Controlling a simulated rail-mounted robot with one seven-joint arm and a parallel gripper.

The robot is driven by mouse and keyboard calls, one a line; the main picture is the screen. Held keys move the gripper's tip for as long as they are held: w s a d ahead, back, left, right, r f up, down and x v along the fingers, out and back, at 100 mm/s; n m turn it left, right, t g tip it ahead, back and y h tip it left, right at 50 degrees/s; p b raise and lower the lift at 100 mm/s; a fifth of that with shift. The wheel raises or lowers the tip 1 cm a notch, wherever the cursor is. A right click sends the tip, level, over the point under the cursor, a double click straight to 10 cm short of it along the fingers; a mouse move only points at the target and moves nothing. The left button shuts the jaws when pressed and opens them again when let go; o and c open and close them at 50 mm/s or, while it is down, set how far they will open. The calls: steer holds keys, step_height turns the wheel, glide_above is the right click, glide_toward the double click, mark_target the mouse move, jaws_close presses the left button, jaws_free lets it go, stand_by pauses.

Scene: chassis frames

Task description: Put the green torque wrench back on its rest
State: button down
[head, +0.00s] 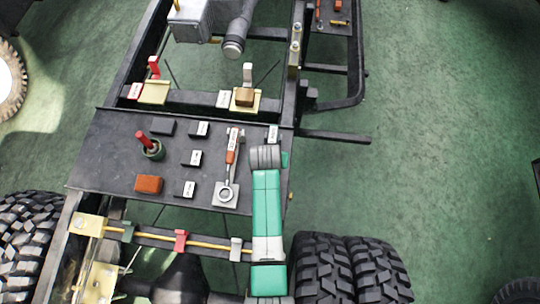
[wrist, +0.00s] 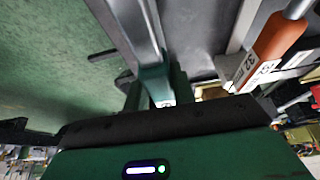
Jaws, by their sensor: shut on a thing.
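The green torque wrench (wrist: 152,80) is between my gripper's dark fingers (wrist: 155,95) in the wrist view. Its grey metal shaft (wrist: 140,28) runs up and away from the fingers, and a bit of white label shows at the grip. My gripper is shut on it. In the head view my wrist covers most of the gripper and wrench at the right edge of the dark deck (head: 115,165). An orange-handled wrench (head: 231,155) lies left of my wrist, and its handle also shows in the wrist view (wrist: 275,42). I cannot make out the green wrench's rest.
A yellow rod (head: 205,244) crosses the near rail. Tyres (head: 345,268) stand below right. Open green floor (head: 430,130) lies to the right.

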steer(key=shift+f, duration=0.15)
steer(key=shift+f+b, duration=0.35)
steer(key=shift+f, duration=0.35)
stand_by(0.3)
steer(key=c, duration=1.1)
jaws_free()
step_height(320, 180, up, 7)
steer(key=p, duration=0.6)
steer(key=shift+p, duration=0.35)
